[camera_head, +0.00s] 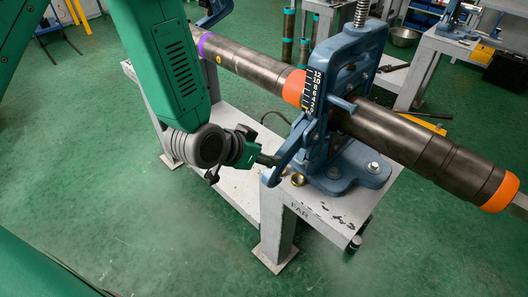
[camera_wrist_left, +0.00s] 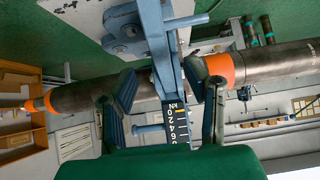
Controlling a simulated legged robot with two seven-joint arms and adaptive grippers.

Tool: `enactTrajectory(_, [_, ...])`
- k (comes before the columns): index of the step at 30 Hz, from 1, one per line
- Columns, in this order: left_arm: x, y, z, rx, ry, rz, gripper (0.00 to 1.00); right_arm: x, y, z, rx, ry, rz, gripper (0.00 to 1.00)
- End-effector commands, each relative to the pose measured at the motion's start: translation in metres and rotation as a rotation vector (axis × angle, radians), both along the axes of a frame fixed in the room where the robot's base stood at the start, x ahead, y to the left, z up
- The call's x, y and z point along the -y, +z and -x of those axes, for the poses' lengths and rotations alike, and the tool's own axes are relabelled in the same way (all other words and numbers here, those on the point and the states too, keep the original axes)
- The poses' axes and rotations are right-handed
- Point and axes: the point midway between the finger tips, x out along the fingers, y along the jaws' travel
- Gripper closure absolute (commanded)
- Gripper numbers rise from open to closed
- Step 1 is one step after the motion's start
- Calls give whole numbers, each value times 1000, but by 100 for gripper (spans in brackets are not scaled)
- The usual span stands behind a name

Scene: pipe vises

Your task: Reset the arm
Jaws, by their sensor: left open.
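My left arm (camera_head: 172,60) comes in from the upper left in the head view. My left gripper (camera_head: 270,160) is at the near left side of the blue pipe vise (camera_head: 348,70), beside its slanted blue lever (camera_head: 292,148). In the wrist view the two dark fingers of my left gripper (camera_wrist_left: 160,78) are spread apart. A blue bar of the vise (camera_wrist_left: 155,35) passes between or just beyond them; contact cannot be told. The vise holds a dark steel pipe (camera_head: 390,130) with orange bands, also seen in the wrist view (camera_wrist_left: 270,66). My right gripper is not seen.
The pipe sticks out far to both sides. More benches (camera_head: 440,45) stand behind. Green floor (camera_head: 430,245) is open at the front right.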

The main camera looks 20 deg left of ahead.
Motion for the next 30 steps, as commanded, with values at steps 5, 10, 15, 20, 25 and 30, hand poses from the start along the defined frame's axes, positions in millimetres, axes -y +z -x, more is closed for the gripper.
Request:
enactTrajectory(5, [0, 0, 1, 0, 0, 0, 58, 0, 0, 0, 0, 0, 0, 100])
enactTrajectory(10, [0, 0, 1, 0, 0, 0, 58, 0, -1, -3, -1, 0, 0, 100])
enactTrajectory(15, [-1, -3, 3, -9, 2, -1, 58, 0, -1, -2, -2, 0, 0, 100])
enactTrajectory(20, [-12, -51, 35, -131, 37, -16, 58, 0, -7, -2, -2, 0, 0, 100])
enactTrajectory(25, [-39, -134, 115, -386, 124, -58, 58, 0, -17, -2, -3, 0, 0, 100])
enactTrajectory(30, [-66, -189, 199, -611, 215, -113, 58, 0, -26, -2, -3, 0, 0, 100])
